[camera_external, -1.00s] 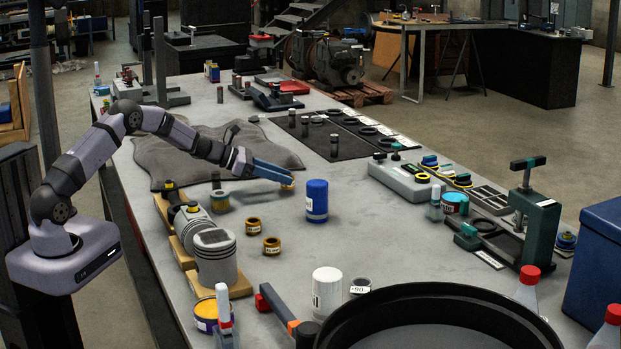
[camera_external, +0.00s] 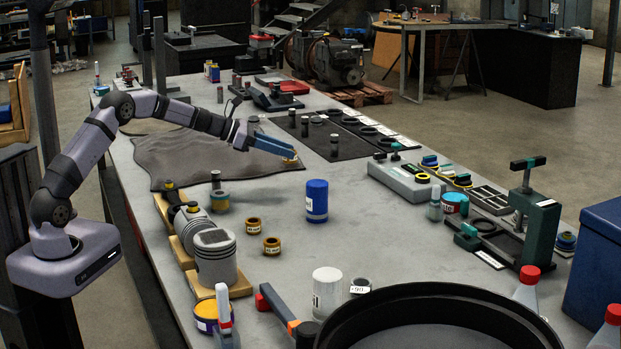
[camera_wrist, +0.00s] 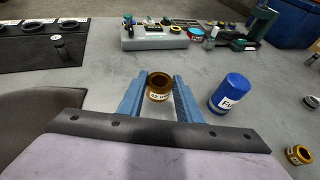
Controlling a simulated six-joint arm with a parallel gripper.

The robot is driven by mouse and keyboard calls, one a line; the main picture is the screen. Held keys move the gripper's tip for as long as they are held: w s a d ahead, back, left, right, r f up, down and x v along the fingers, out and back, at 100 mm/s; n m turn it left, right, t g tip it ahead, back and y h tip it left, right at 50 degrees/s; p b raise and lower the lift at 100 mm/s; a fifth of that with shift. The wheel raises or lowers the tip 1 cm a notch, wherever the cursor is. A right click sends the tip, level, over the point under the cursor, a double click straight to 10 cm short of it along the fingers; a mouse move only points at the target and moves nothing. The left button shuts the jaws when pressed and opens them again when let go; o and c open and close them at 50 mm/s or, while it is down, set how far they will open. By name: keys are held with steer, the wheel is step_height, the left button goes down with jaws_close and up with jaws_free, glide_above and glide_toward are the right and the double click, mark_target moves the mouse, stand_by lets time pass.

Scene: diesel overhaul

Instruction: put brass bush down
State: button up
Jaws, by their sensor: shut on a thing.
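My gripper (camera_external: 292,155) has blue jaws and is shut on a brass bush (camera_wrist: 159,86). The bush has a white label with writing, and its open bore faces up in the wrist view. In the external view only a small part of the bush (camera_external: 290,161) shows at the jaw tips. The jaws are over the grey bench near the corner of a dark cloth; I cannot tell how high the bush is above the surface. Two other brass bushes stand on the bench, the farther one (camera_external: 253,226) and the nearer one (camera_external: 271,246).
A blue can (camera_external: 316,202) stands right of the jaws. The dark cloth (camera_external: 205,160) lies beneath the arm. A black mat (camera_external: 345,146) with pins and rings lies beyond. A grey block (camera_external: 400,180) stands to the right. Bare bench lies between.

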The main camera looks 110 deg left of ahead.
steer(key=w+d+r+m+t+h+b, duration=0.1)
steer(key=w+d+r+m+h, duration=0.15)
steer(key=w+d, duration=0.75)
steer(key=w+d+r+m+h+b, duration=0.1)
steer(key=w+d+m+h, duration=0.15)
steer(key=w+d, duration=0.75)
steer(key=m+g+h, duration=0.2)
steer(key=m+h, duration=0.5)
steer(key=h, duration=0.2)
glide_above(286, 272)
step_height(286, 272, down, 3)
steer(key=shift+f, duration=5.05)
steer(key=shift+f, duration=0.2)
steer(key=o, duration=1.2)
steer(key=shift+r, duration=0.1)
